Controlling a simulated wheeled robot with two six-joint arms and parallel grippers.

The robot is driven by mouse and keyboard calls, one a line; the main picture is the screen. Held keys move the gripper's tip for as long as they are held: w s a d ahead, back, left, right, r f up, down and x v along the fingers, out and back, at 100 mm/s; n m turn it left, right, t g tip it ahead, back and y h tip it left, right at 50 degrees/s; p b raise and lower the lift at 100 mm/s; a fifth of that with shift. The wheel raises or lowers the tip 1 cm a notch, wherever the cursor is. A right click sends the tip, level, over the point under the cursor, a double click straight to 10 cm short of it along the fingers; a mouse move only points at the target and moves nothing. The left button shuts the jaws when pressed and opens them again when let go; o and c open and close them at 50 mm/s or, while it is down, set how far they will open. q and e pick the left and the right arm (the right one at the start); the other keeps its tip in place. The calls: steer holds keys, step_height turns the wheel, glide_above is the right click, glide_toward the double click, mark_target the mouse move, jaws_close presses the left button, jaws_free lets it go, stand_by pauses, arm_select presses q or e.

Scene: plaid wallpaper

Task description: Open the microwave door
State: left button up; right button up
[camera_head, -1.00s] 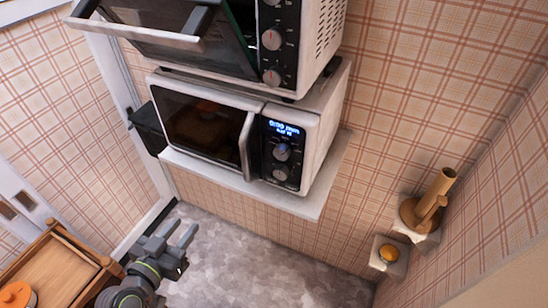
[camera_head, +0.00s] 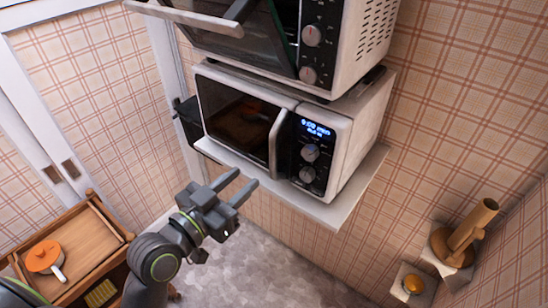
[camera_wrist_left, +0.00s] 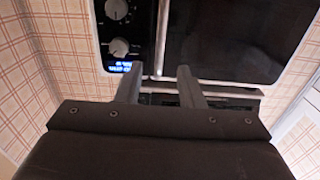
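The white microwave (camera_head: 359,122) stands on a wall shelf. Its dark-windowed door (camera_head: 235,112) looks closed, with an upright pale handle (camera_head: 278,143) at its right edge beside the black control panel. My left gripper (camera_head: 236,183) is below and in front of the door, its two fingers apart and empty, pointing toward the handle. In the left wrist view the microwave appears upside down, and the handle (camera_wrist_left: 162,38) lines up with the gap between the open fingers (camera_wrist_left: 158,70), beyond their tips. My right gripper is not in view.
A toaster oven (camera_head: 350,45) with its door hanging open sits on top of the microwave. The white shelf (camera_head: 330,211) juts out beneath. A wooden cabinet (camera_head: 90,250) with an orange-lidded pan stands lower left. Small wall shelves are at right.

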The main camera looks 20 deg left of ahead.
mark_target(271, 154)
arm_select(q)
steer(key=p+x, duration=0.2)
steer(key=x, duration=0.8)
steer(key=shift+w+d, duration=0.2)
steer(key=shift+w, duration=0.4)
steer(key=shift+c, duration=0.3)
jaws_close()
